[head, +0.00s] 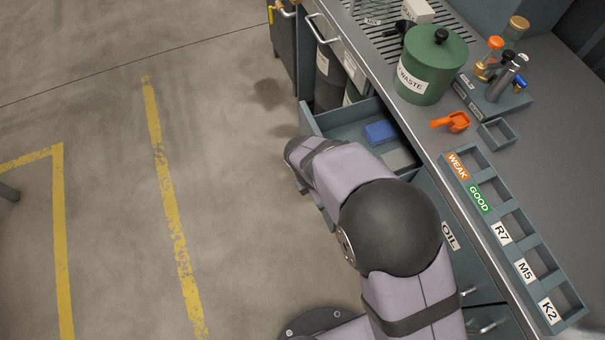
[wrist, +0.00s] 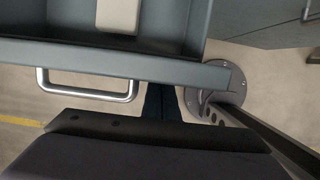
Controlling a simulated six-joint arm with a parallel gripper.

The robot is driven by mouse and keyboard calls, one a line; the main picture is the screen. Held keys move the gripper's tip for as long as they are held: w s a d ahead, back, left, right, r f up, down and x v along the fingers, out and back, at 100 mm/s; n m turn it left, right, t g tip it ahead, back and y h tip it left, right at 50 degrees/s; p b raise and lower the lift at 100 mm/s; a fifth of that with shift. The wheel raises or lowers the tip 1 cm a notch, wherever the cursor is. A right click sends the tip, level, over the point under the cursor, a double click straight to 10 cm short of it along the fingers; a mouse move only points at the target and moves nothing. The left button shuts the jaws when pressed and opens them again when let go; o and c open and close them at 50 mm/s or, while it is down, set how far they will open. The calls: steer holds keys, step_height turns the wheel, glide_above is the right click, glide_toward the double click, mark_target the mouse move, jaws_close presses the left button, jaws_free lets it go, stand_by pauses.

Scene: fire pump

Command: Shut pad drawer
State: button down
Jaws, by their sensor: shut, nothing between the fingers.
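The pad drawer stands open below the bench edge in the head view, with its grey-blue wall (head: 309,118) showing. A blue pad (head: 380,132) and a paler pad (head: 398,159) lie inside. In the wrist view the drawer front (wrist: 110,58) crosses the picture, with a metal bar handle (wrist: 88,88) at left and a pale block inside. My gripper (wrist: 162,92) is shut and empty, its dark fingers at the drawer front, right of the handle. I cannot tell whether they touch it. My arm hides the gripper and part of the drawer in the head view.
A green waste can (head: 428,70), an orange scoop (head: 455,122), a bottle rack (head: 492,100) and a labelled tray (head: 505,236) stand on the bench. More drawers with handles (head: 488,327) are below. The floor left of the drawer is clear.

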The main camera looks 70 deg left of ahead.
steer(key=w+p, duration=0.2)
steer(key=w, duration=1.4)
steer(key=shift+w, duration=0.35)
steer(key=shift+s, duration=0.1)
